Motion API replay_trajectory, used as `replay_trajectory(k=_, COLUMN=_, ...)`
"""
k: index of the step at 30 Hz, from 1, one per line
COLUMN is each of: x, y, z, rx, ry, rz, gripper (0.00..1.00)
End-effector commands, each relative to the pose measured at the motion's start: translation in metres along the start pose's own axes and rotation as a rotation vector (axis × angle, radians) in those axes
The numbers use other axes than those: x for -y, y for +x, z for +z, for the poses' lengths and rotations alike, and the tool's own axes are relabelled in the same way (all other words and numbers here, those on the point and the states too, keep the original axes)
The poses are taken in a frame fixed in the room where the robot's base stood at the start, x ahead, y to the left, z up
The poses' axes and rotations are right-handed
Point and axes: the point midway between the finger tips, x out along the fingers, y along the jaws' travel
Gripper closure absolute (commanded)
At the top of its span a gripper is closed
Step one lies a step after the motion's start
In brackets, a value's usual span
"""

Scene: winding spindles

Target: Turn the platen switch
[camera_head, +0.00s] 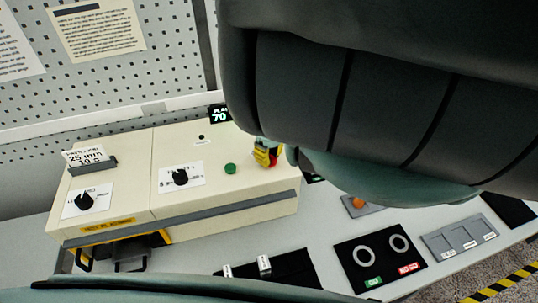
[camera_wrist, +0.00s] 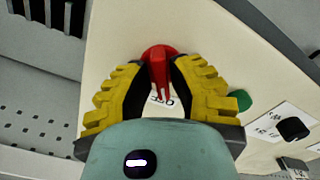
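A red rotary switch (camera_wrist: 158,62) with a round base and a narrow handle sits on the cream machine panel in the wrist view. A small white label (camera_wrist: 163,97), partly covered and reading like "OFF", lies beside it. In the head view my gripper (camera_head: 267,153) is at the right end of the cream machine (camera_head: 215,205), mostly hidden by my arm. The red switch is barely visible there.
A green button (camera_head: 231,169) is beside the gripper. Two black knobs on white labels, one at the middle (camera_head: 180,176), one at the left (camera_head: 85,202), are on the machine. A black panel with two rings (camera_head: 380,262) and an orange button (camera_head: 357,203) are on the bench.

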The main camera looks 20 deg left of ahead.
Motion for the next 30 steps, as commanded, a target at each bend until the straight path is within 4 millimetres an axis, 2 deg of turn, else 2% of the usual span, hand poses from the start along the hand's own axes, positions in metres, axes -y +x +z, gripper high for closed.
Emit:
replay_trajectory(k=1, x=0.000, y=0.000, z=0.000, rx=0.001, ry=0.000, rz=-0.001, gripper=0.76)
replay_trajectory(k=6, x=0.001, y=0.000, z=0.000, rx=0.002, ry=0.001, rz=-0.002, gripper=0.59)
replay_trajectory(k=17, x=0.001, y=-0.004, z=0.000, rx=0.002, ry=0.000, rz=-0.003, gripper=0.59)
replay_trajectory(k=30, x=-0.001, y=-0.054, z=0.002, rx=0.005, ry=0.002, rz=0.002, gripper=0.59)
